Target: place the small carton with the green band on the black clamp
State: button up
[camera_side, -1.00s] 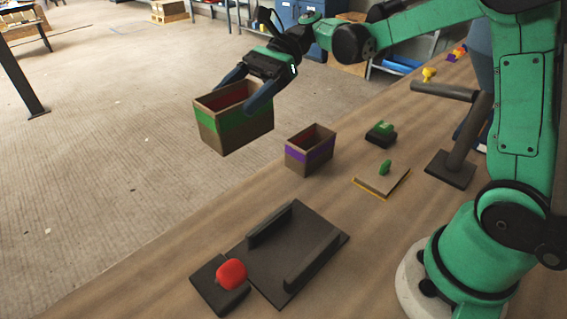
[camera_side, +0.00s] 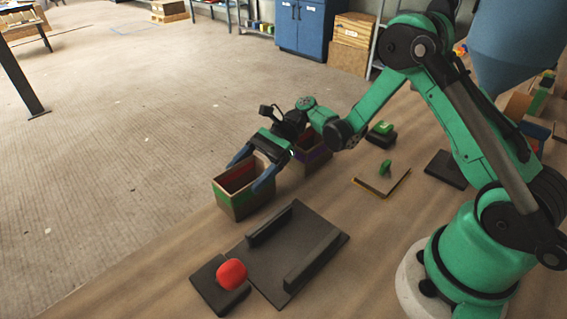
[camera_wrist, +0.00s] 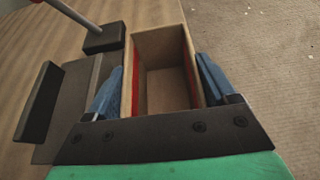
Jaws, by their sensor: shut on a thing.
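The open-topped carton with the green band (camera_side: 242,203) is upright between the blue fingers of my gripper (camera_side: 252,170), which are shut on it from both sides. It is over the table's far-left edge, just behind the clamp; I cannot tell whether its base touches the table. The wrist view looks down into the empty-looking carton (camera_wrist: 168,88), red inside its side walls. The black clamp (camera_side: 290,248), a flat plate with two raised rails and a red knob (camera_side: 232,274) on a block, lies bare on the table. The clamp (camera_wrist: 72,100) is left of the carton in the wrist view.
A carton with a purple band (camera_side: 318,156) stands behind my gripper, partly hidden. A small board with a green knob (camera_side: 385,169) and a black block with a green top (camera_side: 382,130) lie farther back. Bare table (camera_side: 150,275) lies left of the clamp.

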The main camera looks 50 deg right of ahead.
jog(key=shift+f, duration=0.1)
jog(key=o, duration=1.2)
jog(key=shift+o, duration=0.2)
jog(key=shift+d, duration=0.1)
jog(key=v, duration=0.7)
jog(key=s+r+n+t+h, duration=0.7)
jog(key=n+h, duration=0.6)
jog(key=n, duration=0.5)
jog(key=shift+s+d+h, duration=0.15)
jog(key=shift+s+h, duration=0.15)
jog(key=shift+s, duration=0.85)
